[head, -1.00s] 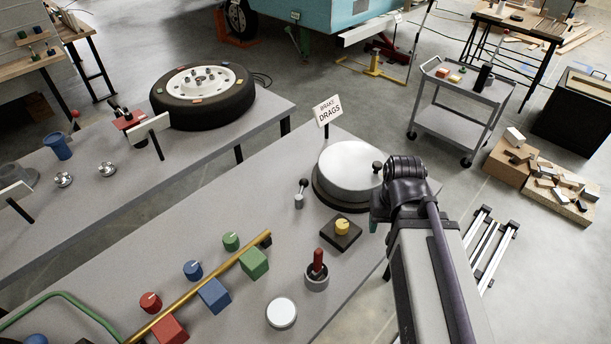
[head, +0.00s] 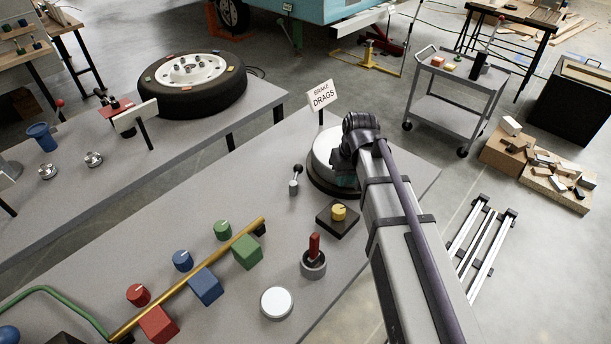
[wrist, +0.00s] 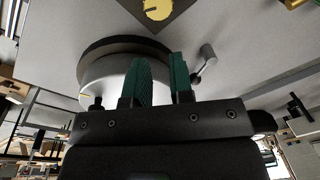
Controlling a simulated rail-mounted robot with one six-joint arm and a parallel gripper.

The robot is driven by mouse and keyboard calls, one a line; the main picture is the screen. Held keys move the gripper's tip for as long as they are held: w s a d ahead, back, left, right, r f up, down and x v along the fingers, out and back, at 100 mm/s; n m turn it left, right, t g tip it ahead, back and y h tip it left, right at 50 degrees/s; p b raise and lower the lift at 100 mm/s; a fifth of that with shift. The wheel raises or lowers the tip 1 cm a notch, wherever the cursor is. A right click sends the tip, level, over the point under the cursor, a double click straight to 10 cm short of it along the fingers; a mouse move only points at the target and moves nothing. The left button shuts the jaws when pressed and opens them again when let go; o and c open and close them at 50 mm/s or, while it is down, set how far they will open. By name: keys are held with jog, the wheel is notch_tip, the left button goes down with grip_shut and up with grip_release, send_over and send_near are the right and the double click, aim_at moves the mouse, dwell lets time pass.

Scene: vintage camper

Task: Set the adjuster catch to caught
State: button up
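No part is labelled as the adjuster catch. A small lever with a black ball end (head: 297,169) stands on the grey bench just left of the silver brake drum (head: 322,160). In the wrist view the lever (wrist: 207,55) is just right of the fingers, and the drum (wrist: 105,82) lies behind and left of them. My gripper (head: 345,180) is over the drum's right part in the head view and hides much of it. In the wrist view my gripper (wrist: 164,78) shows two green fingers apart, with nothing visible between them. The lever is apart from the fingers in the picture.
A yellow knob on a dark plate (head: 339,213), a red lever in a grey cup (head: 314,250) and a white disc (head: 277,303) are in front. A brass rail (head: 190,277) with coloured knobs and blocks lies left. A "BRAKE DRAGS" sign (head: 322,96) stands behind.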

jog(key=w+a+n, duration=0.1)
jog(key=w, duration=0.2)
jog(key=w+a+f+n, duration=0.1)
jog(key=w, duration=0.1)
jog(key=w+a+f+n+b, duration=0.1)
jog(key=w+a, duration=0.1)
jog(key=w, duration=0.1)
jog(key=shift+w+a+f+y, duration=0.1)
jog(key=shift+w+f+y, duration=0.1)
jog(key=shift+w+y, duration=0.1)
jog(key=shift+c, duration=0.7)
jog(key=w+a+n, duration=0.1)
jog(key=w, duration=0.1)
jog(key=w+a+n, duration=0.1)
jog(key=w+n, duration=0.1)
jog(key=w+a+n+y, duration=0.1)
jog(key=w+n, duration=0.1)
jog(key=shift+w+a+r+t, duration=0.2)
jog(key=shift+w+r+t, duration=0.1)
jog(key=shift+w+t, duration=0.1)
grip_shut()
jog(key=shift+s+r+n, duration=0.1)
jog(key=shift+s+n, duration=0.05)
jog(key=shift+n, duration=0.85)
jog(key=b+x, duration=0.9)
jog(key=x, duration=0.1)
jog(key=shift+a, duration=0.15)
jog(key=shift+a, duration=0.15)
